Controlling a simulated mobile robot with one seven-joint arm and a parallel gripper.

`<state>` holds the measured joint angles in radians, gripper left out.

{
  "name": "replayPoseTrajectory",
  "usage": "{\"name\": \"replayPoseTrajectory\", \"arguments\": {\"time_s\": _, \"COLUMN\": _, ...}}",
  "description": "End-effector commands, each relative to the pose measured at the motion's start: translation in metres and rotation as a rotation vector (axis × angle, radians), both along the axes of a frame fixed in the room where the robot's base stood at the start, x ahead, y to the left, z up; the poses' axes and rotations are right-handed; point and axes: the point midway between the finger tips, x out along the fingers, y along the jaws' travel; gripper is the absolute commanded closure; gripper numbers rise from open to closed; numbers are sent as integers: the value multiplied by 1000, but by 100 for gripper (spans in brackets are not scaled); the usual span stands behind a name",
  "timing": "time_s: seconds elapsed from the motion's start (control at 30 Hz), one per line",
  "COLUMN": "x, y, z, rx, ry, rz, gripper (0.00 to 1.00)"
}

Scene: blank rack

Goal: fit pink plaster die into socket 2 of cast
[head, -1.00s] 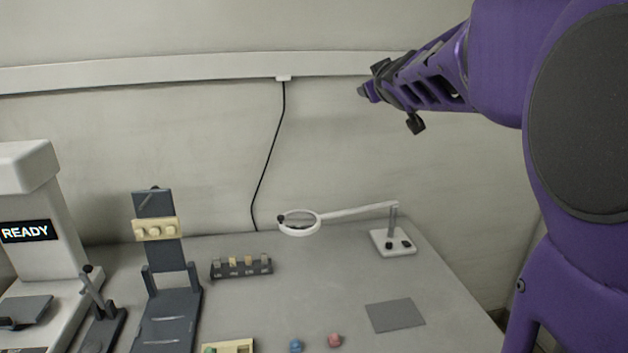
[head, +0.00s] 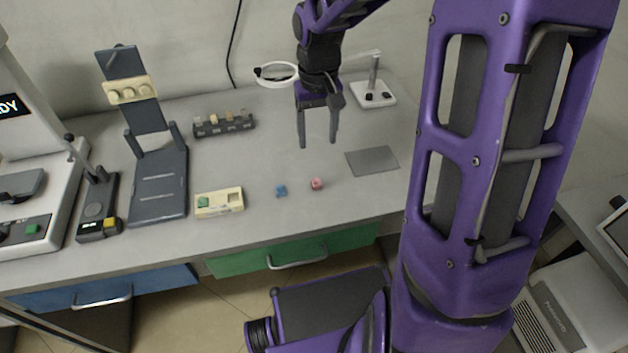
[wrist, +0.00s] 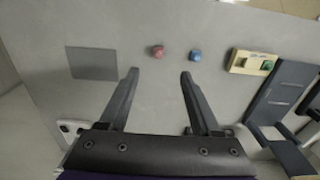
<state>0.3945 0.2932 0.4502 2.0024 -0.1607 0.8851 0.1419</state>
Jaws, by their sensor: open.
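The pink plaster die (head: 317,184) sits on the grey bench, just right of a blue die (head: 281,191). The cream cast (head: 219,202) lies to their left, with a green piece (head: 203,202) in its left end and an opening toward its right end. My gripper (head: 317,146) is open and empty, pointing down above the bench behind the pink die. In the wrist view the pink die (wrist: 158,51) shows beyond the open fingers (wrist: 160,73), with the blue die (wrist: 195,56) and the cast (wrist: 252,62) to its right.
A grey mat (head: 372,160) lies right of the dies. A small rack (head: 224,124) stands at the back, and a ring magnifier (head: 277,74) on a stand is behind my gripper. A dark stand (head: 158,185) and a lever device (head: 99,205) are left of the cast.

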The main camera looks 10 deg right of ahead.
Motion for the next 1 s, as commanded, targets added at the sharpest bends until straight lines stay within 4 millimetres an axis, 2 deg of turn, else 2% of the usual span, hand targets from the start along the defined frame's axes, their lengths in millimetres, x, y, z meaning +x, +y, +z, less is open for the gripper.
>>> {"name": "replayPoseTrajectory", "arguments": {"time_s": 0.1, "x": 0, "y": 0, "z": -29, "rx": 1, "ry": 3, "rz": 1, "gripper": 35}}
{"name": "replayPoseTrajectory", "arguments": {"time_s": 0.4, "x": 1, "y": 0, "z": -90, "rx": 0, "ry": 0, "rz": 1, "gripper": 35}}
{"name": "replayPoseTrajectory", "arguments": {"time_s": 0.67, "x": 2, "y": 0, "z": -109, "rx": -1, "ry": -3, "rz": -1, "gripper": 35}}
{"name": "replayPoseTrajectory", "arguments": {"time_s": 1.0, "x": 10, "y": -1, "z": -153, "rx": -1, "ry": -3, "rz": 0, "gripper": 35}}
